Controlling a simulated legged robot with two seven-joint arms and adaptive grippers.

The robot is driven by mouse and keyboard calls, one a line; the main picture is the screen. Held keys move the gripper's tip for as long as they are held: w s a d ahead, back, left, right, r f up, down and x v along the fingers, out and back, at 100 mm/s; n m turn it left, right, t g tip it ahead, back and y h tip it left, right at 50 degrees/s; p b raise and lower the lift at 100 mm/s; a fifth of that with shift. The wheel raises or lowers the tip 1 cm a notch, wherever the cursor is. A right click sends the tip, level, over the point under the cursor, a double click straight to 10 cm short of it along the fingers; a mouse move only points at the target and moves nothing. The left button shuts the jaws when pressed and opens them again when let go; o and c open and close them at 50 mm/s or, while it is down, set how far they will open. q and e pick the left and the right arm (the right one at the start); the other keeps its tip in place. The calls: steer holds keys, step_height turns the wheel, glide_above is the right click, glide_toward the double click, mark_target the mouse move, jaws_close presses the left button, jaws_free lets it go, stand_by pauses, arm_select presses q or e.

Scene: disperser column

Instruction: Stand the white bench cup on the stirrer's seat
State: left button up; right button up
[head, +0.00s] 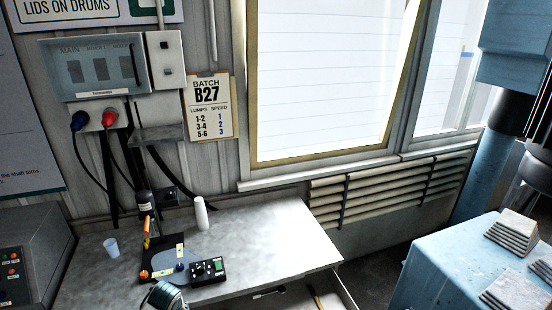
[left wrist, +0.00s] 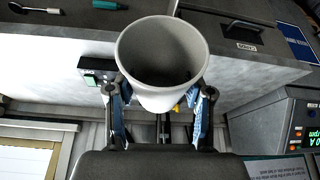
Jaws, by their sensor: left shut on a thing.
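The white bench cup (left wrist: 162,62) is in my left gripper (left wrist: 160,100) in the left wrist view. Its open mouth faces the camera and its inside looks empty. The two fingers press on it from either side. In the head view the stirrer (head: 150,232) stands on the bench, with a dark base carrying a round bluish spot (head: 181,267) that may be its seat. The seat is not clearly seen in the left wrist view. My right gripper is in neither view.
A black control box (head: 208,270) sits right of the stirrer base. The bench top (head: 270,235) is clear to the right. An open drawer (head: 290,297) holds a spoon.

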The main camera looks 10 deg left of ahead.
arm_select(q)
steer(key=s+d+r+m+h, duration=0.1)
steer(key=s+d+r+m, duration=0.2)
steer(key=d, duration=0.7)
steer(key=s+d+r+m+h, duration=0.1)
steer(key=d+r+m+h, duration=0.2)
steer(key=d, duration=0.8)
step_height(320, 180, down, 6)
steer(key=y+b, duration=0.1)
steer(key=b, duration=0.5)
steer(key=shift+a+f+m+t, duration=0.15)
steer(key=shift+f+m+t, duration=0.15)
steer(key=shift+m, duration=0.1)
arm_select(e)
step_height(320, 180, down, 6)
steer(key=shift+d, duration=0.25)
arm_select(q)
steer(key=shift+w+r, duration=0.1)
steer(key=shift+w, duration=0.1)
